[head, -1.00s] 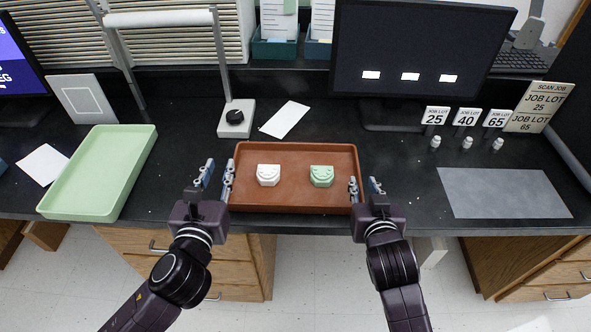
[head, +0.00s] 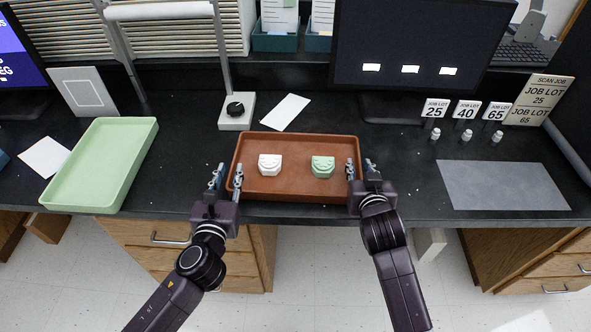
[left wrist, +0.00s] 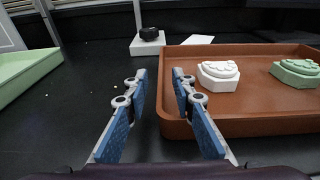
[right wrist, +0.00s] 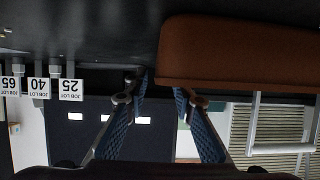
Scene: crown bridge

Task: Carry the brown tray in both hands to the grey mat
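The brown tray (head: 295,196) lies flat on the black counter at the centre of the head view. It holds a white dental model (head: 270,164) and a pale green one (head: 323,166). My left gripper (head: 226,178) is open at the tray's left wall near the front corner; the wall shows between its fingers in the left wrist view (left wrist: 160,88). My right gripper (head: 359,169) is open at the right wall, one finger on each side of it in the head view. Any contact is unclear. The grey mat (head: 505,185) lies bare at the right.
A green tray (head: 75,195) stands at the left. A lamp base (head: 236,112) and a white card (head: 285,113) lie behind the brown tray. Small bottles (head: 466,135) and number signs (head: 466,110) stand behind the mat. Counter between tray and mat is clear.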

